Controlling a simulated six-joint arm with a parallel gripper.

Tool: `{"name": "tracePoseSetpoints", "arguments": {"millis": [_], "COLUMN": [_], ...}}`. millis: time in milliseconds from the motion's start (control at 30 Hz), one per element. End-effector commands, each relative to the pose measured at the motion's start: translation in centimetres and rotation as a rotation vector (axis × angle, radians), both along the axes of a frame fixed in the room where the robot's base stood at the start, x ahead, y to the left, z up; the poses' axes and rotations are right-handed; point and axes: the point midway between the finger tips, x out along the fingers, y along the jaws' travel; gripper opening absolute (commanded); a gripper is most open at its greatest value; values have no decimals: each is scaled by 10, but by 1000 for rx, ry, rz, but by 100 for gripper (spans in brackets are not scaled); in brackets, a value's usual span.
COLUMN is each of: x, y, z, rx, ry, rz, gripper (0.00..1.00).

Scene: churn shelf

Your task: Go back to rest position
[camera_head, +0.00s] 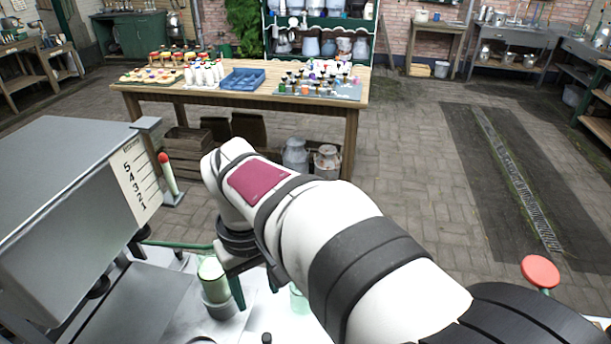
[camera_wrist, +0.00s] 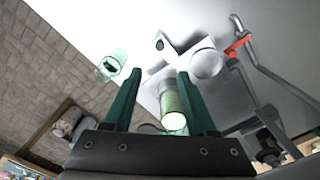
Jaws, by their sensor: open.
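My gripper (camera_wrist: 160,73) has two green fingers spread apart in the wrist view. In the head view it hangs low at the white worktop, partly hidden by my arm. A glass with pale green contents (camera_wrist: 173,108) shows between and beyond the fingers in the wrist view; I cannot tell whether they touch it. In the head view this glass (camera_head: 211,268) stands upright in a grey round holder (camera_head: 219,306), just left of the gripper. A second, clear greenish glass (camera_head: 299,301) stands right of the gripper, partly hidden by my arm. It also shows in the wrist view (camera_wrist: 113,64).
A large grey metal machine (camera_head: 70,190) with a numbered scale (camera_head: 135,180) stands close on the left. A red-topped lever (camera_head: 168,172) is beside it. A red round knob (camera_head: 540,271) is at right. A wooden table (camera_head: 340,103) with bottles stands farther back.

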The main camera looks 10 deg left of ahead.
Motion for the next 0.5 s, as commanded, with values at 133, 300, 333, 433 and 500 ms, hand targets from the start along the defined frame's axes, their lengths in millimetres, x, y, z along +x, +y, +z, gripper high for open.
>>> {"name": "tracePoseSetpoints", "arguments": {"millis": [133, 300, 333, 433, 500], "x": [-7, -76, -92, -132, -147], "y": [-48, -168, -181, -204, -209], "z": [9, 9, 4, -12, -19], "rx": [16, 75, 84, 113, 122], "ry": [14, 69, 78, 104, 115], "rz": [-181, -793, -896, -1148, -1240], "gripper": [57, 57, 57, 57, 57]}}
